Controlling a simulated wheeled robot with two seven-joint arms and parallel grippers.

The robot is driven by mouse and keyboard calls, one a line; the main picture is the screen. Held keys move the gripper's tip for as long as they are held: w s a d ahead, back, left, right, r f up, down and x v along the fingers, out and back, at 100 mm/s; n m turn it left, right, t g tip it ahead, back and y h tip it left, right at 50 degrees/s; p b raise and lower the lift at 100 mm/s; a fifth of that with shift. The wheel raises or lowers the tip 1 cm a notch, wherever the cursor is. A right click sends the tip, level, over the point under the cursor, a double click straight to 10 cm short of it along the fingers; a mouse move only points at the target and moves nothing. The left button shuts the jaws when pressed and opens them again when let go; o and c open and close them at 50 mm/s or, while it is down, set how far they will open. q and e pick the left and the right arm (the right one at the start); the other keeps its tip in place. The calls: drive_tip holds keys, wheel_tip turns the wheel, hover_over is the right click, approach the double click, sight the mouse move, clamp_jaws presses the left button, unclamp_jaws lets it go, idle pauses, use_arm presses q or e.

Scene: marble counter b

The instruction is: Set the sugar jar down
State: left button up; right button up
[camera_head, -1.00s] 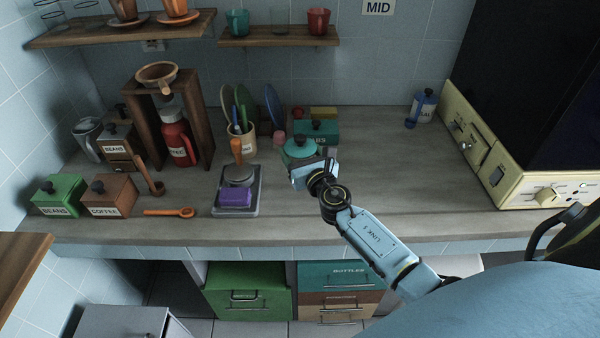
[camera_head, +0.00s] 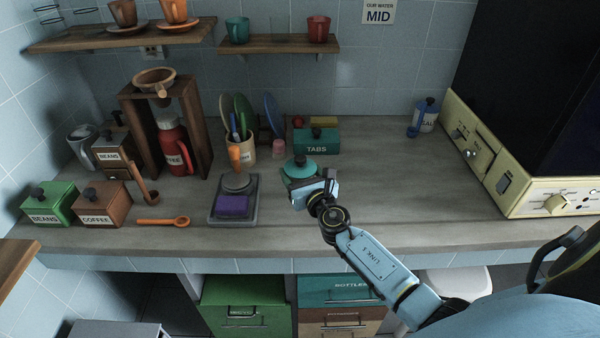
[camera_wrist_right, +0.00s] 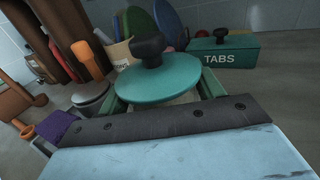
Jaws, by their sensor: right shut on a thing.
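The sugar jar (camera_head: 299,166) has a round teal lid with a black knob. It is upright just beyond my right gripper (camera_head: 305,180), near the middle of the counter. In the wrist view its teal lid (camera_wrist_right: 158,78) fills the centre, and the body below is mostly hidden by the lid and the gripper. My right gripper is shut on the jar. I cannot tell whether the jar's base touches the counter. My left gripper is not in view.
A teal TABS box (camera_head: 318,142) stands behind the jar. The grey counter (camera_head: 400,190) is clear to the right, up to the cream machine (camera_head: 510,165).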

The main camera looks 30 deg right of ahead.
drive_tip(key=o, duration=1.2)
drive_tip(key=shift+f, duration=0.1)
drive_tip(key=shift+o, duration=0.2)
drive_tip(key=shift+s, duration=0.25)
drive_tip(key=s, duration=0.3)
drive_tip(key=s+a, duration=0.1)
drive_tip(key=s, duration=0.3)
drive_tip(key=s+a, duration=0.1)
drive_tip(key=s, duration=0.3)
drive_tip(key=shift+s+p, duration=0.25)
drive_tip(key=shift+p, duration=0.1)
